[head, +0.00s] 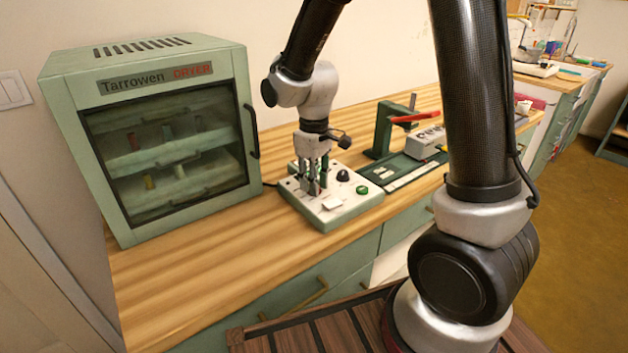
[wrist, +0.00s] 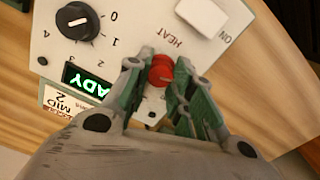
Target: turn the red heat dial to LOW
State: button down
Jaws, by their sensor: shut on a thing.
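The red heat dial (wrist: 161,70) sits on the cream panel of the control box (head: 345,214), close to the printed word HEAT. My gripper (wrist: 160,75) is shut on the dial, with one finger on each side of it. In the head view my gripper (head: 313,188) points down onto the left part of the box, and its fingers hide the dial there. The fingers and wrist cover the panel around the dial, so I cannot read a LOW mark or tell which setting the dial points to.
A black numbered dial (wrist: 76,20), a white ON switch (wrist: 202,14), a lit green display (wrist: 87,84) and a small MID 2 card (wrist: 62,102) are close by. The Tarrowen dryer (head: 165,145) stands left; a green press-like stand (head: 384,135) is behind right. The front worktop (head: 200,270) is clear.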

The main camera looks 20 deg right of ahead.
jog(key=shift+m, duration=1.5)
jog(key=c, duration=1.2)
grip_release()
jog(key=shift+r, duration=0.1)
notch_tip(320, 180, up, 12)
jog(key=shift+f, duration=0.1)
